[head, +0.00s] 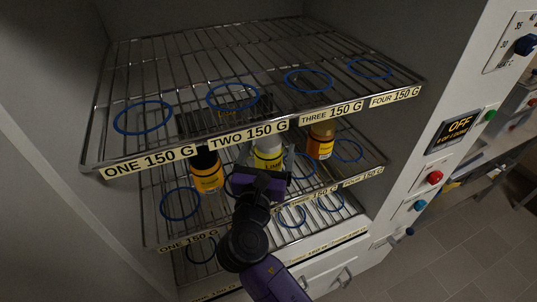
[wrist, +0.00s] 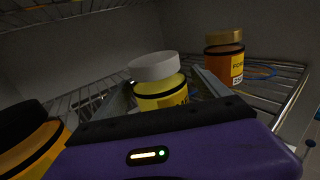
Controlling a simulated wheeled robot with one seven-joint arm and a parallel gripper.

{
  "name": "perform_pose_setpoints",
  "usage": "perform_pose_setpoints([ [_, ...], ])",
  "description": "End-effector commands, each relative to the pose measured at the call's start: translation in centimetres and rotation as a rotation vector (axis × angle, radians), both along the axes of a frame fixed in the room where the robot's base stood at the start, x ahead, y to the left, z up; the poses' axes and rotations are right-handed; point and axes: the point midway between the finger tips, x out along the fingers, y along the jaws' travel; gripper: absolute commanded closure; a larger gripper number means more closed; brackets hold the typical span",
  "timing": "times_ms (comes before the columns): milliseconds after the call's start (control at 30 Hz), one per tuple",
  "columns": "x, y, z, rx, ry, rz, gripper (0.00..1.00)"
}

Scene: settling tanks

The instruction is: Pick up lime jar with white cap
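The lime-yellow jar with a white cap (head: 268,157) stands upright on the middle wire shelf, behind the label of the second position. In the wrist view the same jar (wrist: 162,84) is straight ahead, with a dark band and a yellow label. My gripper (head: 266,170) reaches onto that shelf from the front. In the wrist view my gripper (wrist: 165,90) is open, one finger on each side of the jar, with a small gap visible at the right. The jar's lower part is hidden behind my purple gripper body.
An orange jar with a black cap (head: 207,172) stands close on the left. An amber jar with a gold-brown cap (head: 321,141) stands on the right. The upper wire shelf (head: 190,133) hangs above, with empty blue rings. Rings on the middle shelf's front left (head: 180,204) are empty.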

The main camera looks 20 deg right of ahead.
Motion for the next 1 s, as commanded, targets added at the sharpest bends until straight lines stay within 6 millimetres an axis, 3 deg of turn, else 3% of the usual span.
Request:
perform_pose_setpoints([
  [67,0.0,0.0,0.0,0.0,0.0,0.0,0.32],
  [400,0.0,0.0,0.0,0.0,0.0,0.0,0.98],
  [767,0.0,0.0,0.5,0.0,-0.004,-0.001,1.0],
  [1000,0.0,0.0,2.7,0.002,-0.008,-0.001,1.0],
])
